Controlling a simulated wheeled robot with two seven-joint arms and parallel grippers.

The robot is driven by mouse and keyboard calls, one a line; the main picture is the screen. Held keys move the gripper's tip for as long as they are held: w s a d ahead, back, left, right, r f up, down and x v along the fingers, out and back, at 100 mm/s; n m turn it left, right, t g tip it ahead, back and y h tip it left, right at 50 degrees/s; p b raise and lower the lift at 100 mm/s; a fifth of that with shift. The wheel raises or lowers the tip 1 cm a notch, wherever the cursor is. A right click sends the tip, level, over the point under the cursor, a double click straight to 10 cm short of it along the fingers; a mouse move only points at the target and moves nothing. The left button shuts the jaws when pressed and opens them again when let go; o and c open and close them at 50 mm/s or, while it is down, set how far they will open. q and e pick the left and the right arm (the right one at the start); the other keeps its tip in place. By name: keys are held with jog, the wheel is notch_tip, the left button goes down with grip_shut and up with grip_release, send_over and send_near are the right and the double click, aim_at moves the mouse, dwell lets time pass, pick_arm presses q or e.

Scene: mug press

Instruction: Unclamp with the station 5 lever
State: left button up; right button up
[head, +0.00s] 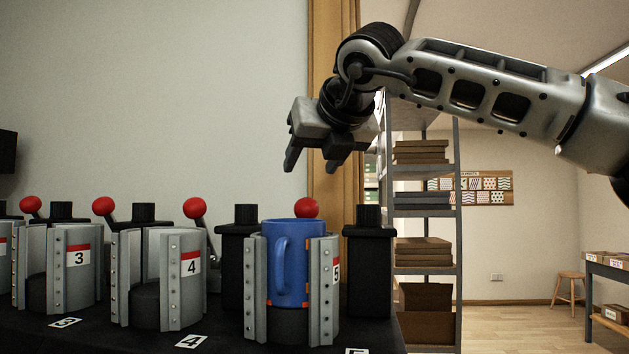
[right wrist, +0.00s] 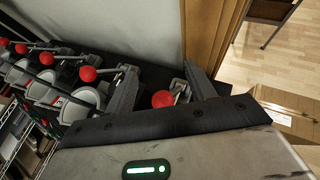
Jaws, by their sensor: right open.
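The station 5 lever shows its red knob (head: 307,207) just behind the blue mug; its arm is hidden by the mug. The blue mug (head: 290,262) stands upright between the grey jaws of station 5 (head: 255,288), marked by a "5" label. My right gripper (head: 311,167) is open and empty, fingers pointing down, above the station 5 knob with a clear gap. In the right wrist view a red knob (right wrist: 162,99), apparently that of station 5, shows between the two open fingers. My left gripper is not in view.
Station 4 (head: 185,280) and station 3 (head: 80,270) stand to the left, with red knobs (head: 194,207) behind them. Black posts (head: 368,260) flank station 5. A shelf (head: 425,271) with boxes stands behind at right.

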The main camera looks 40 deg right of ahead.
jog(key=shift+v, duration=3)
